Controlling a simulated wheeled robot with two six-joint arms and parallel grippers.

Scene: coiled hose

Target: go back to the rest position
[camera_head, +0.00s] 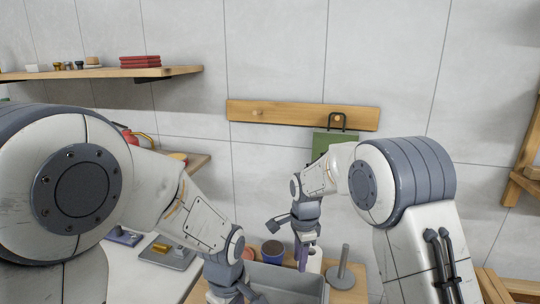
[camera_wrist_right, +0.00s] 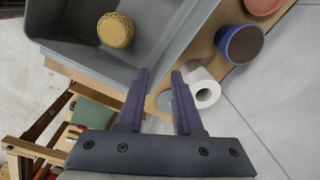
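My right gripper (camera_head: 303,258) is low in the middle of the head view, over the right part of a grey bin (camera_head: 287,285). In the right wrist view its two purple fingers (camera_wrist_right: 160,95) stand apart with nothing between them. The bin's rim (camera_wrist_right: 180,45) lies beyond the fingers, and a round yellow, textured thing (camera_wrist_right: 115,30) sits inside. My left gripper (camera_head: 243,294) shows only in part at the bottom edge of the head view; its fingertips are not clear.
A blue pot (camera_head: 272,250), a white roll (camera_wrist_right: 205,90) and a grey post on a round base (camera_head: 344,272) stand near the bin. A wooden rail (camera_head: 285,113) with a green item (camera_head: 322,143) is on the wall. A shelf (camera_head: 110,73) is at upper left.

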